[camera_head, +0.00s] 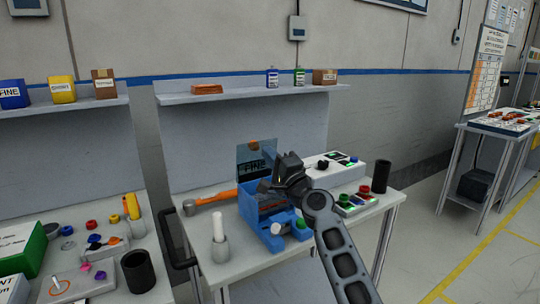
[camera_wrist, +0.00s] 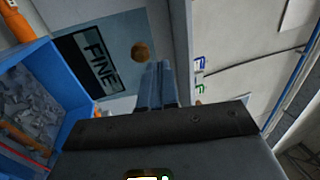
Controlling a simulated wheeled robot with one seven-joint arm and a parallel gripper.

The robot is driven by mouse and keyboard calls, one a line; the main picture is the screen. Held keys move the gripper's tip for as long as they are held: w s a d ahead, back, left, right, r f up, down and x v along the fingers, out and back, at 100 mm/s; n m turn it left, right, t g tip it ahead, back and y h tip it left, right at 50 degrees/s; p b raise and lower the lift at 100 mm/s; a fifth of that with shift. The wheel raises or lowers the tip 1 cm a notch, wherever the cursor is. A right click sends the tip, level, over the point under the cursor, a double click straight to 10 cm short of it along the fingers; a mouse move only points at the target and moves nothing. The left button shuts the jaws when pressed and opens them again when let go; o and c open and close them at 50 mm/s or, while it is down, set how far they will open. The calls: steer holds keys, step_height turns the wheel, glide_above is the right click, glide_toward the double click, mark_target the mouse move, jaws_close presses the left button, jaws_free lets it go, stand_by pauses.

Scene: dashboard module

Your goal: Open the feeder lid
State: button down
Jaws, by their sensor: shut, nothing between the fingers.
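The feeder (camera_head: 263,218) is a blue box on the middle bench, with grey pieces inside. Its lid (camera_head: 246,155) is a bluish see-through panel marked FINE with a round orange-brown knob (camera_head: 254,146). The lid stands raised at the back of the box, and the box's top is open. In the wrist view the lid (camera_wrist: 118,38), knob (camera_wrist: 141,51) and open blue box (camera_wrist: 52,62) show at the left. My gripper (camera_head: 266,186) is in front of the lid, over the box's right side. Its fingers (camera_wrist: 160,85) are shut and empty, close to the knob; contact is unclear.
An orange-handled hammer (camera_head: 212,198) lies left of the feeder. A white control box (camera_head: 335,168), a button panel (camera_head: 355,202) and a black cylinder (camera_head: 381,176) stand to the right. A shelf (camera_head: 245,92) runs above.

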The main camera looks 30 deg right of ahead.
steer(key=s+a+f+n+g+h, duration=0.1)
steer(key=s+a+f+n, duration=0.15)
steer(key=s+f, duration=0.65)
steer(key=s+a+f+n+g, duration=0.2)
steer(key=s+a+f, duration=0.15)
steer(key=s, duration=0.95)
steer(key=s+a+f+n+g+h, duration=0.1)
steer(key=s+a+f+n, duration=0.1)
steer(key=s+f, duration=0.7)
steer(key=s+a+r+n, duration=0.2)
steer(key=s+n, duration=0.1)
steer(key=s, duration=0.6)
steer(key=s+a+r+n+g+y, duration=0.1)
steer(key=s+n, duration=0.3)
steer(key=s, duration=0.6)
steer(key=s+a+r+n+g+y, duration=0.1)
steer(key=s+a+r+n, duration=0.2)
steer(key=s, duration=0.6)
steer(key=shift+s+r+n, duration=0.4)
steer(key=shift+r+n, duration=0.1)
steer(key=shift+n, duration=0.25)
